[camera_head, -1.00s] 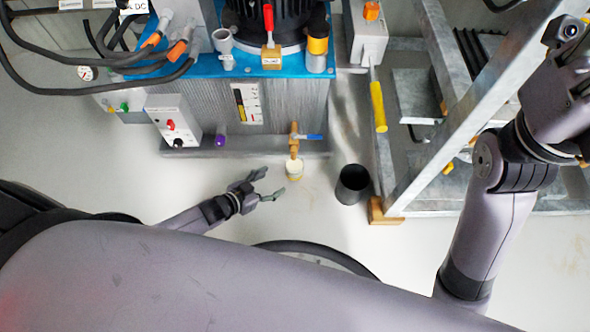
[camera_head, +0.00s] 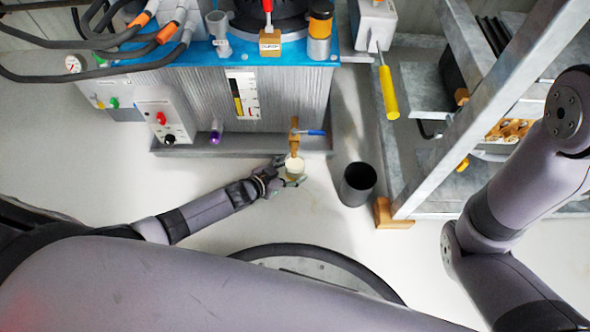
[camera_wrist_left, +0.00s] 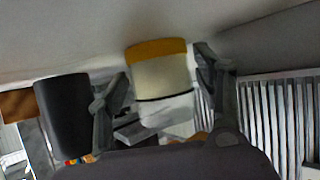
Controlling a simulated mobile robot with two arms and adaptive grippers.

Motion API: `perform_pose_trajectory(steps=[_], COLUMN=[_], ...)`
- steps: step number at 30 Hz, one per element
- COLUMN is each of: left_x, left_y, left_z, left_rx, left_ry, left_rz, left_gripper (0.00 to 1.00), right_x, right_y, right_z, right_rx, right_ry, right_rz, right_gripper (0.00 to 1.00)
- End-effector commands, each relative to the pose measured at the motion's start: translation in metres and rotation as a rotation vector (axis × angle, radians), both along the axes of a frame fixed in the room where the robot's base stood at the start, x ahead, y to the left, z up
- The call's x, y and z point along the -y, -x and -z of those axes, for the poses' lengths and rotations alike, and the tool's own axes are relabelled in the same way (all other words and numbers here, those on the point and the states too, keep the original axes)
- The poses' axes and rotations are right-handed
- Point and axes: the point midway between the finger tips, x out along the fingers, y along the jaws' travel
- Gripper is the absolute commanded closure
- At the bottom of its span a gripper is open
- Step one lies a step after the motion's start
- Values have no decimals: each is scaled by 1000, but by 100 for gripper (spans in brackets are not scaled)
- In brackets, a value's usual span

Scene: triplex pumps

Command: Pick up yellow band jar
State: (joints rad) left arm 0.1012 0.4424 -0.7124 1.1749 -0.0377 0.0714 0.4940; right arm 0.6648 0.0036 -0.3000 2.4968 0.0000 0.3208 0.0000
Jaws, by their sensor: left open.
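The yellow band jar (camera_head: 294,167) is a small pale jar on the floor, just below a brass tap with a blue handle (camera_head: 295,138). In the left wrist view the jar (camera_wrist_left: 163,82) shows a yellow-orange band at one end, a cream body and a dark line. My left gripper (camera_head: 286,171) is open around the jar. In the left wrist view its fingers (camera_wrist_left: 160,95) stand on either side of the jar, with gaps visible. My right gripper is out of view; only part of the right arm shows.
A black cup (camera_head: 357,183) stands on the floor right of the jar; it also shows in the left wrist view (camera_wrist_left: 64,116). The grey pump tank (camera_head: 200,95) stands behind. A metal frame (camera_head: 440,150) on a wooden block (camera_head: 393,214) is to the right. Floor at left is clear.

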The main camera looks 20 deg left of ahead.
Motion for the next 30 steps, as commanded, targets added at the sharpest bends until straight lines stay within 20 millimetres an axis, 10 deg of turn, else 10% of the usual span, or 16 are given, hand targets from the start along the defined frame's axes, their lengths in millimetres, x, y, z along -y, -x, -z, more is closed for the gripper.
perform_pose_trajectory(steps=[10, 30], left_x=[2, 2], left_y=[-4, -4], left_z=[2, 1], left_rx=[-1, 0], left_ry=[-1, 1], left_rz=[-1, 0], left_gripper=[39, 84], right_x=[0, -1], right_y=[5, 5], right_z=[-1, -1], right_rx=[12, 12], right_ry=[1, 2], right_rz=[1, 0], right_gripper=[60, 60])
